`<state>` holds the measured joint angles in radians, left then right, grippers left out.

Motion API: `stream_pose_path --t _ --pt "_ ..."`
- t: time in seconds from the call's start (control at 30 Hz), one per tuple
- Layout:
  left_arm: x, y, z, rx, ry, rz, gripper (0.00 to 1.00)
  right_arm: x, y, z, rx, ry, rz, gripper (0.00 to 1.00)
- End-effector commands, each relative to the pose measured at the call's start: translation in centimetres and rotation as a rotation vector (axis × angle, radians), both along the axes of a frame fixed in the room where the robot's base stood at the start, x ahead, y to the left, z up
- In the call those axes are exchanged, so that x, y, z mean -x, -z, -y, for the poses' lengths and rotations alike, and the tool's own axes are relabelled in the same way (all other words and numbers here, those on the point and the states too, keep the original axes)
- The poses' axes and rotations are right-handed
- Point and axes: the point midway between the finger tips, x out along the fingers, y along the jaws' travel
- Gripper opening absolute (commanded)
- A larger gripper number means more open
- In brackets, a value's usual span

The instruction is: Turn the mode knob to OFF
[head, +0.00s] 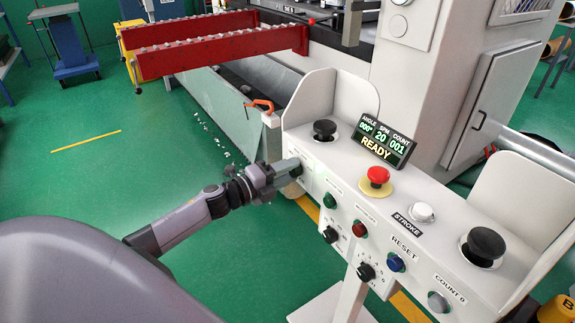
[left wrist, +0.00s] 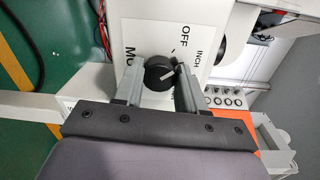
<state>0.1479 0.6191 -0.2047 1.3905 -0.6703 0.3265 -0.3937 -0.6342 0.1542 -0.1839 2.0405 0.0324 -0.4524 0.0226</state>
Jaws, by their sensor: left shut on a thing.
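The mode knob (left wrist: 157,74) is a round black dial on a white panel face, seen in the left wrist view. The panel carries the printed words OFF, INCH and a partly hidden word starting with MO. In the head view my left gripper (head: 288,168) is at the left end of the console front, largely hiding the knob. My right gripper is not in view.
The white console (head: 335,172) carries a red emergency button (head: 377,176), black palm buttons and a display (head: 384,139) reading READY. Other buttons and dials line its front. An orange clamp (head: 259,105) is behind my left gripper.

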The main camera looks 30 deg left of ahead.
Motion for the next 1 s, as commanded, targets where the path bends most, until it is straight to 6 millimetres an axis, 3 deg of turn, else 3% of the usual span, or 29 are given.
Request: stream_pose_path --t 0.5,1.0 --pt "0.01 0.07 -0.03 0.304 0.000 -0.128 0.09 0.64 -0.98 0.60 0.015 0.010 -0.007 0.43" --pt "0.03 0.19 0.01 0.359 0.001 -0.150 0.09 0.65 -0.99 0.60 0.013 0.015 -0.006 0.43"
